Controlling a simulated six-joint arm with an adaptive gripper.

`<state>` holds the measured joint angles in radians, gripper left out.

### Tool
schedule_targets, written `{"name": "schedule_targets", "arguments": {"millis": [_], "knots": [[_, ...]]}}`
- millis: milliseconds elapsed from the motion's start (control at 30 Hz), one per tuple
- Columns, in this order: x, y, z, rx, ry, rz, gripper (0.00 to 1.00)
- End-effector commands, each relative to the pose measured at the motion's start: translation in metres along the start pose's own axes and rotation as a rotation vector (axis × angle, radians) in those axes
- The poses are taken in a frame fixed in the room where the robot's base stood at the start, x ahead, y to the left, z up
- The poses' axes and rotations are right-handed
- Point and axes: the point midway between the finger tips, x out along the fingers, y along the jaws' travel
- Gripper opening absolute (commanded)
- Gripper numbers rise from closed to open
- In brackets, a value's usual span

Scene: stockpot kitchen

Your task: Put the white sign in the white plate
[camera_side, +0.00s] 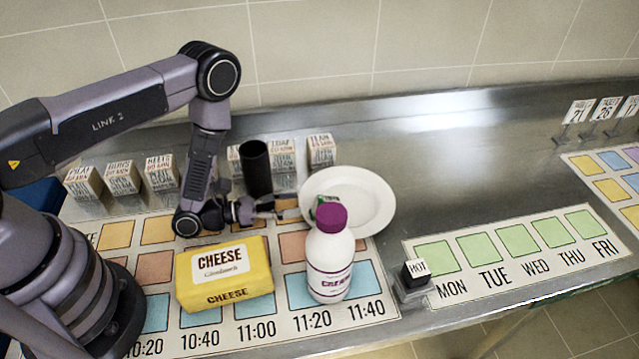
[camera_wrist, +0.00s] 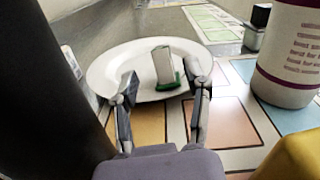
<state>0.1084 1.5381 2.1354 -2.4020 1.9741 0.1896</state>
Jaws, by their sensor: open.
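A white plate (camera_side: 374,214) lies on the counter behind the bottle; it also shows in the wrist view (camera_wrist: 104,68). A small white sign with a green base (camera_wrist: 164,66) stands slightly tilted, and appears to rest inside the plate near its close side. In the side view only part of the sign (camera_side: 319,203) shows, mostly hidden behind the bottle's purple cap. My gripper (camera_side: 284,208) is open at the plate's left edge. In the wrist view its two fingertips (camera_wrist: 165,86) are apart, one on each side of the sign, with visible gaps.
A white bottle (camera_side: 331,262) stands close in front of the plate. A yellow cheese pack (camera_side: 224,274) lies before my gripper. A black cylinder (camera_side: 255,168) and lettered boxes (camera_side: 320,151) stand behind. A black HOT block (camera_side: 415,272) and table-number signs (camera_side: 577,112) are at right.

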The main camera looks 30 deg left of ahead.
Motion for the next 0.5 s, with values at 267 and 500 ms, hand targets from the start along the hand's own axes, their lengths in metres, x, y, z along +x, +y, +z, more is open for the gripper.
{"name": "schedule_targets", "arguments": {"millis": [267, 500], "knots": [[0.004, -0.009, 0.054, 0.006, -0.007, -0.006, 0.48], [0.012, -0.021, 0.092, 0.016, -0.037, -0.087, 0.48]]}}
